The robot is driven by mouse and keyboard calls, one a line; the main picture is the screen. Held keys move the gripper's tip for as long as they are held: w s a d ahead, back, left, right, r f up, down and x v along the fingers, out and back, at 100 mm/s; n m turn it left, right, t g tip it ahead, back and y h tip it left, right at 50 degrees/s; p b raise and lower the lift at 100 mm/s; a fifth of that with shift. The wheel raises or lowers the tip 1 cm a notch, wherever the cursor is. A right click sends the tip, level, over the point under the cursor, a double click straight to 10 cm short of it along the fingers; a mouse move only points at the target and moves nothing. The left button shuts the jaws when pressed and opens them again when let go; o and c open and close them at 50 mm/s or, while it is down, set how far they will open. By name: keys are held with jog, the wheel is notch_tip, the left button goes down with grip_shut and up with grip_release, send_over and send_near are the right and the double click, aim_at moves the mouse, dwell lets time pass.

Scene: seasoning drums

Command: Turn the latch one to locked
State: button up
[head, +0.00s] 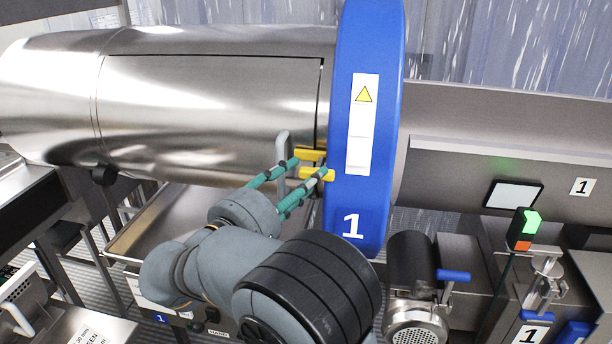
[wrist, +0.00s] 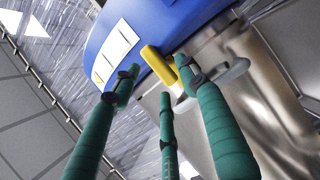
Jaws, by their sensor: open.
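The yellow latch (head: 310,155) sits at the right edge of the drum's hatch, beside the blue ring (head: 371,120) marked 1. A second yellow part (head: 317,174) shows just below it. In the wrist view the yellow latch (wrist: 157,65) slants against the blue ring. Fingers partly hide the latch.
A grey bar handle (head: 282,150) stands just left of the latch, close to the fingers. The steel drum (head: 200,100) fills the upper left. A motor (head: 412,265) and a post with a green and orange switch box (head: 524,229) stand at lower right.

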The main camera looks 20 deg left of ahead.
jog(key=v, duration=1)
jog(key=shift+s, duration=0.3)
jog(key=shift+w+r, duration=0.1)
jog(key=x, duration=1.1)
jog(key=shift+w, duration=0.15)
jog(key=shift+w+r+n+p, duration=0.1)
jog(key=shift+w+n+p, duration=0.25)
jog(key=shift+p, duration=0.3)
jog(key=shift+d+n+p, duration=0.1)
jog(key=shift+n+p, duration=0.25)
jog(key=shift+p, duration=0.1)
jog(key=shift+s+a+f+b, duration=0.2)
jog(key=shift+s+b, duration=0.1)
jog(key=shift+s, duration=0.1)
jog(key=shift+s+a+f+b, duration=0.2)
jog(key=shift+s+b, duration=0.1)
jog(key=shift+s, duration=0.4)
jog(key=shift+w, duration=0.1)
